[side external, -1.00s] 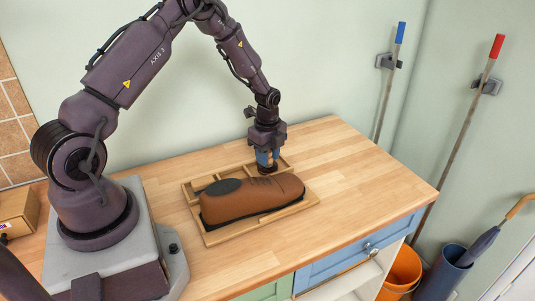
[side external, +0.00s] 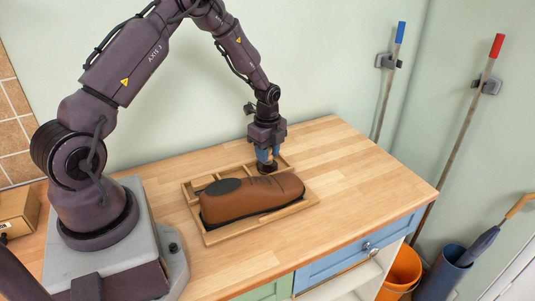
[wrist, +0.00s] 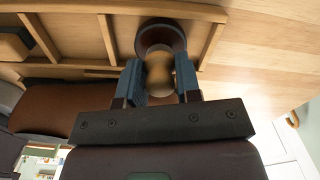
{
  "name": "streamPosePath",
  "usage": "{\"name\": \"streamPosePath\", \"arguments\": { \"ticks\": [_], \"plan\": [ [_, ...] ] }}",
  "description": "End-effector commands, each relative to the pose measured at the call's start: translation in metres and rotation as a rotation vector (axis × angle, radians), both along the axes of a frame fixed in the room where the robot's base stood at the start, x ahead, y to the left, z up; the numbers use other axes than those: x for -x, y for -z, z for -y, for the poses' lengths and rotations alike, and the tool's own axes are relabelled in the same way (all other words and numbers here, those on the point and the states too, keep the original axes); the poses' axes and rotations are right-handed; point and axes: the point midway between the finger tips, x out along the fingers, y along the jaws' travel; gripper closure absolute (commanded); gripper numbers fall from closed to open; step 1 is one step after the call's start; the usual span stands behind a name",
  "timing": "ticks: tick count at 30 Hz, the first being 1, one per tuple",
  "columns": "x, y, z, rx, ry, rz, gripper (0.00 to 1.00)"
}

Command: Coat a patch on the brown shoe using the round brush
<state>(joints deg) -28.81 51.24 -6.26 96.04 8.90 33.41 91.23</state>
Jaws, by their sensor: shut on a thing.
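The brown shoe (side external: 245,199) lies on its side-to-side length in a wooden tray (side external: 213,239), with a dark opening at its left end. It also shows at the left of the wrist view (wrist: 45,110). My gripper (side external: 267,158) is over the back right part of the tray, behind the shoe. In the wrist view my gripper (wrist: 159,82) is shut on the wooden handle of the round brush (wrist: 160,68). The brush has a dark round head, which points down near the tray's back compartments. Whether the head touches the tray is unclear.
The tray has thin wooden dividers. Bare wooden worktop (side external: 360,185) lies to the right of the tray. A cardboard box (side external: 18,213) sits at the far left. An orange bucket (side external: 402,270) stands below the worktop's right end.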

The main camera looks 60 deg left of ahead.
Motion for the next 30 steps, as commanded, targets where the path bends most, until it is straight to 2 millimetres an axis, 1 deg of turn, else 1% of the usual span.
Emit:
{"name": "streamPosePath", "arguments": {
  "ticks": [3, 19, 24, 30],
  "plan": [
    [0.000, -0.011, 0.000, -0.001, 0.000, 0.002, 0.88],
    [-0.001, -0.054, 0.000, -0.002, 0.000, 0.004, 0.88],
    [0.000, -0.060, 0.000, -0.002, 0.000, 0.002, 0.88],
    [0.000, -0.060, 0.000, -0.002, 0.000, 0.002, 0.88]
  ]
}}
